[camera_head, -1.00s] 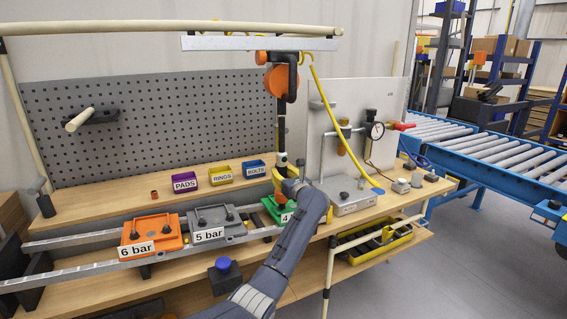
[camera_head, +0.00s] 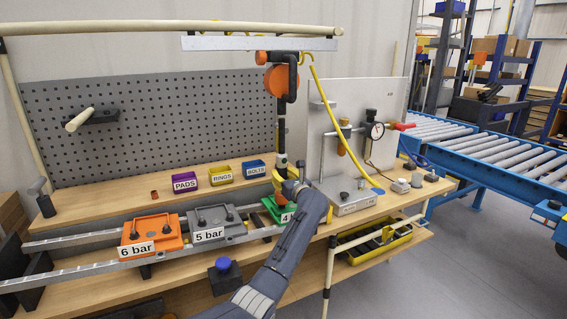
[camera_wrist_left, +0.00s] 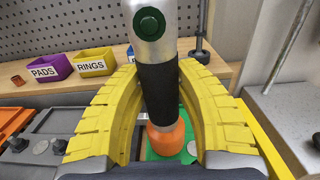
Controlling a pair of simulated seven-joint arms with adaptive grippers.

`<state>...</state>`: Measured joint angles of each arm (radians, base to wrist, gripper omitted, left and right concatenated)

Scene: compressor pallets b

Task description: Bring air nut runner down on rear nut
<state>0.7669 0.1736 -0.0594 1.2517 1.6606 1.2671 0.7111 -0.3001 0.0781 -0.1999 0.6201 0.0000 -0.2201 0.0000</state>
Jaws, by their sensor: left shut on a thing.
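My left gripper (camera_head: 280,178) is shut on the air nut runner (camera_head: 282,150), which hangs upright below an orange balancer. In the left wrist view its yellow fingers (camera_wrist_left: 163,115) close around the black grip of the runner (camera_wrist_left: 158,90). The runner's metal body has a green button, and its orange nose (camera_wrist_left: 166,138) points down over the green pallet (camera_wrist_left: 153,156). In the head view the green pallet (camera_head: 268,207) is partly covered by my left gripper and arm. The rear nut cannot be made out; the nose and fingers cover that area. My right gripper is not in view.
An orange 6 bar pallet (camera_head: 152,229) and a grey 5 bar pallet (camera_head: 213,217) sit on the rails to the left. PADS (camera_head: 184,182), RINGS (camera_head: 220,175) and BOLTS (camera_head: 254,168) bins stand behind. A gauge test stand (camera_head: 349,200) is close on the right.

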